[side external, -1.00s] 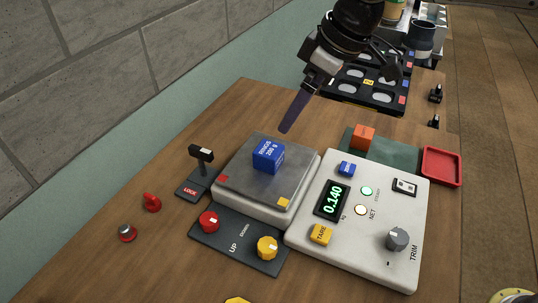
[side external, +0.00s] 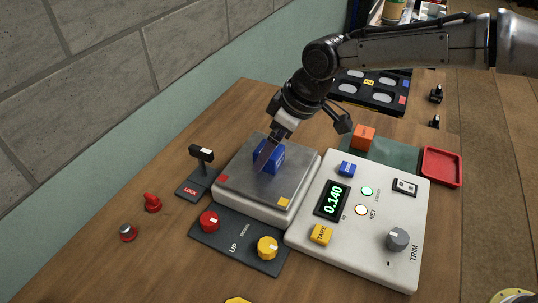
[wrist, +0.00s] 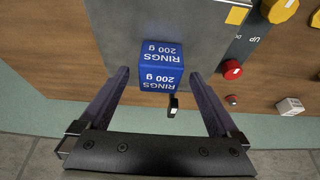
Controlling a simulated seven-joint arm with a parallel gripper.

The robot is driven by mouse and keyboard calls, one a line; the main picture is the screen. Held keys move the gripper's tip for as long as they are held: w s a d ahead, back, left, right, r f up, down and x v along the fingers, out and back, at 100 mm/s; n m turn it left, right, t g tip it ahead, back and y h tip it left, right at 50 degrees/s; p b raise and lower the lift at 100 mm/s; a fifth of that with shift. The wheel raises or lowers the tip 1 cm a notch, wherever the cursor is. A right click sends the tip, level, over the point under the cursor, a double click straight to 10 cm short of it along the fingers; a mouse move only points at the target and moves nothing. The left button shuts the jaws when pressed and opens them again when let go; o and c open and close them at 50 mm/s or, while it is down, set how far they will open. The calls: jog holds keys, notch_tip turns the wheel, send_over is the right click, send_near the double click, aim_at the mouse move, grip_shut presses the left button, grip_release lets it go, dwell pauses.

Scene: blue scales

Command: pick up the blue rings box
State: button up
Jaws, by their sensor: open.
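The blue rings box (side external: 275,157), labelled "RINGS 200 g" in the wrist view (wrist: 161,62), sits on the grey metal plate of the scale (side external: 240,185). My gripper (side external: 266,160) is down at the box in the side view, one finger crossing in front of part of it. In the wrist view my gripper (wrist: 166,82) is open, its two dark fingers on either side of the box's near end, with a visible gap on the right.
A lock lever (side external: 201,160) stands left; a dark knob panel (side external: 240,243) lies in front.

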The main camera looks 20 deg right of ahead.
jog(key=shift+x, duration=0.8)
jog(key=shift+r, duration=0.1)
grip_shut()
